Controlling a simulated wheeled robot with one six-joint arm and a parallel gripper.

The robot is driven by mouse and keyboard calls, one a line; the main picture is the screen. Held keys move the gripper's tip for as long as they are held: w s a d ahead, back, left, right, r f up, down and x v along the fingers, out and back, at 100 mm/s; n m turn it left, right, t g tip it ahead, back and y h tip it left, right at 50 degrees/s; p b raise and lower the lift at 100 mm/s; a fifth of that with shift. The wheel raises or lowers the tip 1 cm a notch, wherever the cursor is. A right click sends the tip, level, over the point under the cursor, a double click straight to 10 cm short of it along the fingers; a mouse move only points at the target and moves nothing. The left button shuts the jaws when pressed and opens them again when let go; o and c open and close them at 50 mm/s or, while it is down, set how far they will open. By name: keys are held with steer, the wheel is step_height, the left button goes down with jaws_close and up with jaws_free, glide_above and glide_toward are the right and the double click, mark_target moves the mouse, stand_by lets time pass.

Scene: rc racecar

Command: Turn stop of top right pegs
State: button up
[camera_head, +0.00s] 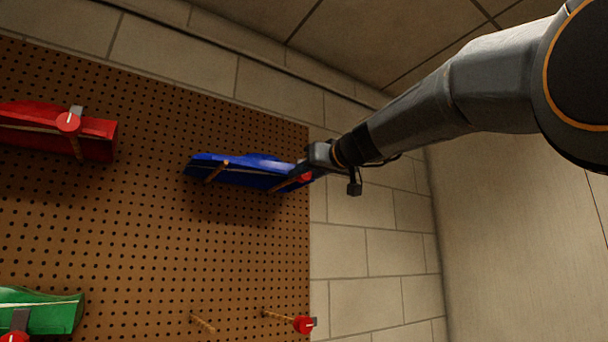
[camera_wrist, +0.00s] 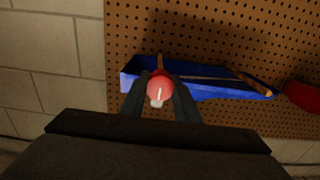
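A blue car body (camera_head: 240,171) rests on the top right pegs of the pegboard. Its left peg (camera_head: 217,171) shows bare wood at the tip. A red round stop (camera_wrist: 160,87) with a pale tab (camera_wrist: 156,101) sits on the end of the other peg (camera_wrist: 160,63), near the board's edge. My gripper (camera_wrist: 159,90) is at this stop, one dark finger on each side of it. The gaps are too small to tell whether the fingers press on it. In the head view the stop (camera_head: 305,177) is partly hidden by my gripper (camera_head: 306,172).
A red body (camera_head: 95,135) with its stop (camera_head: 68,122) hangs at upper left. A green body (camera_head: 45,312) is at lower left. An empty peg pair (camera_head: 275,314) with a red stop (camera_head: 303,325) is at lower right. A block wall (camera_head: 365,250) lies right of the board.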

steer(key=shift+c, duration=0.9)
steer(key=shift+m, duration=0.3)
steer(key=m+b, duration=0.1)
steer(key=m, duration=0.7)
steer(key=shift+b, duration=0.35)
steer(key=m, duration=0.4)
steer(key=shift+m+p, duration=0.35)
steer(key=shift+m, duration=0.05)
steer(key=shift+f+m+p, duration=0.1)
steer(key=shift+m+p, duration=0.5)
steer(key=shift+m, duration=1.6)
